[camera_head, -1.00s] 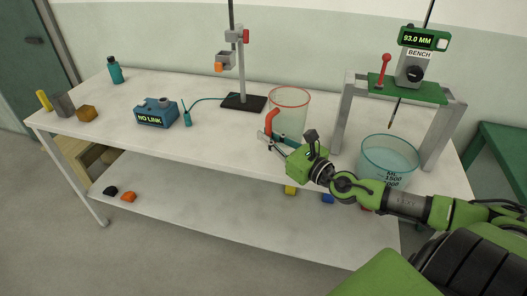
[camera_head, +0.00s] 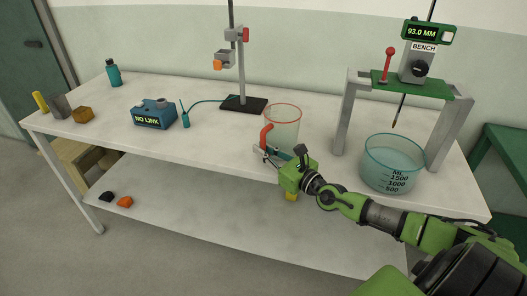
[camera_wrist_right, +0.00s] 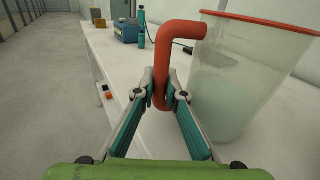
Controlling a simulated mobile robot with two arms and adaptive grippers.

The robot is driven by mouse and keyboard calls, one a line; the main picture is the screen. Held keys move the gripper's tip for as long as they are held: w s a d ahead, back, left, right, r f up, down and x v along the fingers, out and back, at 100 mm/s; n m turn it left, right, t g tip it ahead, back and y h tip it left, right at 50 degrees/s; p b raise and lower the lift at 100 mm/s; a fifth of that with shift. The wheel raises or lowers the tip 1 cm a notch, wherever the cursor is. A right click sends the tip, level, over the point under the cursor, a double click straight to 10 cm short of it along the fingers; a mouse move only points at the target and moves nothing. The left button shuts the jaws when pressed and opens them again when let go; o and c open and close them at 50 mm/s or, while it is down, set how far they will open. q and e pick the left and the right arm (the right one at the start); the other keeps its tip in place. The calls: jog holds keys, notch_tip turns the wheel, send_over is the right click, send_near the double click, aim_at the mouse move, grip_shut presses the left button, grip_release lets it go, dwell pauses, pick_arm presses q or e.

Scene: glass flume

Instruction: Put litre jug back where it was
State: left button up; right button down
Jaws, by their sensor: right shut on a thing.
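The litre jug is a clear vessel (camera_head: 285,127) with a red rim and a red bent handle. In the head view it is upright over the front middle of the bench; whether its base touches the top I cannot tell. It also shows in the right wrist view (camera_wrist_right: 238,85), at the right, with its handle (camera_wrist_right: 163,62) between the fingers. My right gripper (camera_head: 266,155) is shut on the lower part of the handle, at the jug's front left. Its fingers show in the wrist view (camera_wrist_right: 160,95). My left gripper is not in view.
A graduated beaker (camera_head: 391,165) stands under a green-topped gauge frame (camera_head: 412,87) at the right. A clamp stand (camera_head: 243,104) is behind the jug. A blue "NO LINK" box (camera_head: 155,115) is left. The white bench top (camera_head: 215,140) between box and jug is mostly clear.

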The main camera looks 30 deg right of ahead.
jog(key=shift+f, duration=0.15)
jog(key=c, duration=2.1)
grip_release()
jog(key=shift+r, duration=0.25)
jog(key=shift+s+f, duration=0.2)
jog(key=shift+s, duration=0.05)
jog(key=shift+s+d+r+b, duration=0.15)
jog(key=shift+s+d, duration=0.15)
jog(key=shift+s, duration=1.6)
jog(key=shift+s+d+f+b, duration=0.1)
jog(key=shift+s+d, duration=0.2)
jog(key=shift+s, duration=1.6)
jog(key=shift+s+d+r+b, duration=0.15)
jog(key=shift+s+d, duration=0.15)
jog(key=shift+s, duration=1.6)
